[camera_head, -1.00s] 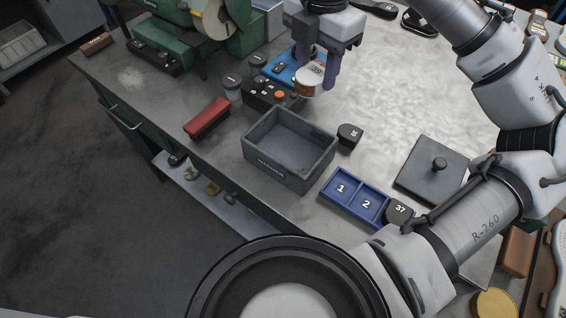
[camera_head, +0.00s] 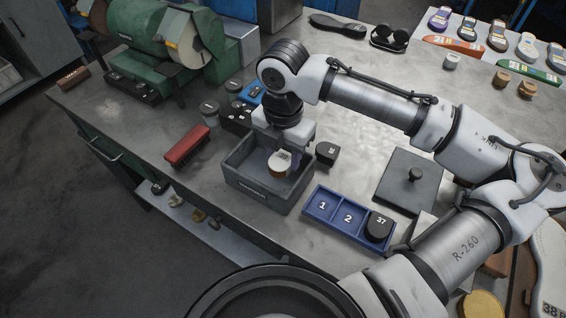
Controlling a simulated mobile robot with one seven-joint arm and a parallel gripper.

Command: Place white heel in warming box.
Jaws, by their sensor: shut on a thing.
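The white heel (camera_head: 279,166), with a brownish side, is held between the fingers of my gripper (camera_head: 283,158), which is shut on it. The warming box (camera_head: 261,191) is an open dark grey box with lettering on its front wall. My gripper points down over its opening, and the heel shows within the outline of the box. I cannot tell whether the heel touches the floor of the box. My gripper hides part of the box's back wall and inside.
A black heel (camera_head: 327,153) stands just right of the box. A blue tray (camera_head: 334,230) numbered 1 and 2 holds a black heel marked 37 (camera_head: 379,226). A red brush (camera_head: 187,147) lies left; a dark plate with a knob (camera_head: 409,181) lies right.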

